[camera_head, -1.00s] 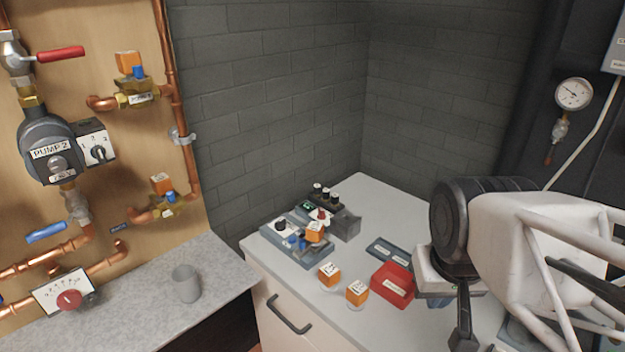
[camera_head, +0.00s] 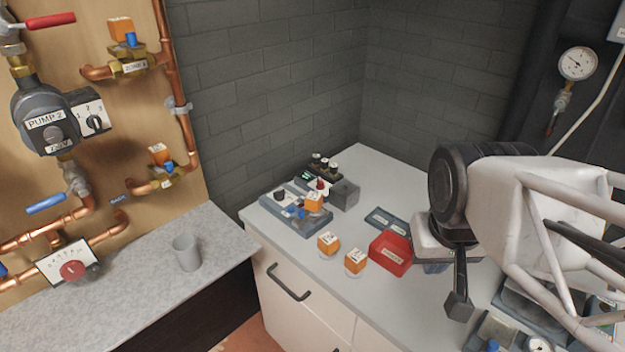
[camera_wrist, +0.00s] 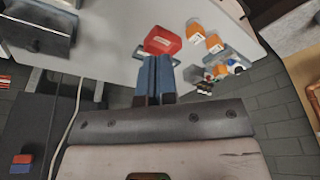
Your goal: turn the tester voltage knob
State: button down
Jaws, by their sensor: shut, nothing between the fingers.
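A tester-like bench unit (camera_head: 300,222) lies on the white cabinet top in the head view. It has a black round knob (camera_head: 279,196) on a pale panel at its left, a blue valve part and an orange cube. I cannot read its labels, so which knob sets voltage is unclear. My gripper (camera_head: 458,308) hangs right of the unit and well apart from it, past the red box. In the wrist view my gripper (camera_wrist: 153,98) has its blue fingers together, empty, pointing towards the red box. The unit shows small at the right there (camera_wrist: 228,70).
A red box (camera_head: 391,253) and two orange cubes (camera_head: 329,244) (camera_head: 355,261) stand between my gripper and the unit. A dark flat tray (camera_head: 388,219) lies behind. A grey cup (camera_head: 187,252) stands on the left counter. Brick walls close off the back.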

dwell(0.3)
